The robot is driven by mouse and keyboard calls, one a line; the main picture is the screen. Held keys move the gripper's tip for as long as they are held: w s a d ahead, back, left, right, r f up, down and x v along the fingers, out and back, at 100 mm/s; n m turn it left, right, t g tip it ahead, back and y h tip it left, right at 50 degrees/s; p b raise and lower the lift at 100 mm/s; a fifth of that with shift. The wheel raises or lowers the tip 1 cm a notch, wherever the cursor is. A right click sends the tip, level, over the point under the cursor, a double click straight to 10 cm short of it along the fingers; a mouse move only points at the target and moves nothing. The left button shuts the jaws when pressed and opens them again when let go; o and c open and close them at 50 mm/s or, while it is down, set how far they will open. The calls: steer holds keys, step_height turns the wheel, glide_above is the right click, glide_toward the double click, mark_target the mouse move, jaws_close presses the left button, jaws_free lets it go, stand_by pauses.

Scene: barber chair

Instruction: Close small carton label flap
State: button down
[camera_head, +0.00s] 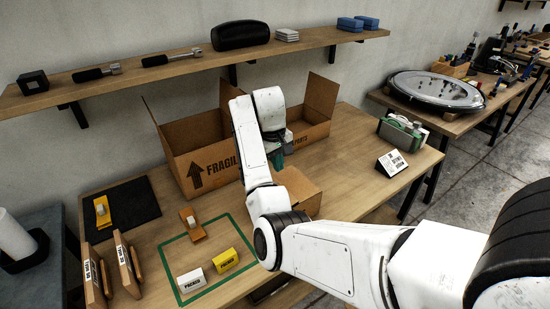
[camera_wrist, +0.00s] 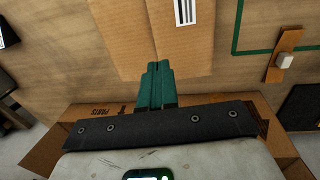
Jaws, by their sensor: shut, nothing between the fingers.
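The small brown carton (camera_head: 299,191) sits on the bench behind my arm, which hides much of it. In the wrist view the carton (camera_wrist: 115,35) shows from above, with a lengthwise seam and a white barcode label (camera_wrist: 184,12) at the top edge. I cannot tell from these frames how far its label flap is raised. My gripper (camera_wrist: 158,68) has its green fingers together, with nothing between them. The fingertips appear over the carton's near part; whether they touch it is unclear. In the head view my gripper (camera_head: 276,158) is partly hidden by my arm.
Open boxes marked FRAGILE (camera_head: 212,167) and PARTS (camera_head: 310,130) stand close behind the carton. A green-taped square (camera_head: 213,218) on the left holds white and yellow packed boxes. A white sign (camera_head: 391,163) and a green device (camera_head: 402,133) stand at right. A shelf (camera_head: 190,65) runs above.

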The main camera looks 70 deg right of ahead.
steer(key=f, duration=0.5)
steer(key=d+f, duration=0.1)
steer(key=f, duration=0.2)
steer(key=shift+s+p, duration=0.3)
steer(key=shift+s+d+f+p, duration=0.1)
steer(key=shift+s+f+p, duration=0.1)
steer(key=shift+f, duration=0.25)
steer(key=shift+s+f+p, duration=0.1)
steer(key=shift+f+p, duration=0.05)
steer(key=shift+f, duration=0.65)
steer(key=shift+r, duration=0.15)
steer(key=shift+r+p, duration=1.25)
steer(key=shift+p, duration=0.05)
step_height(320, 180, up, 13)
steer(key=p, duration=0.1)
steer(key=shift+f, duration=0.15)
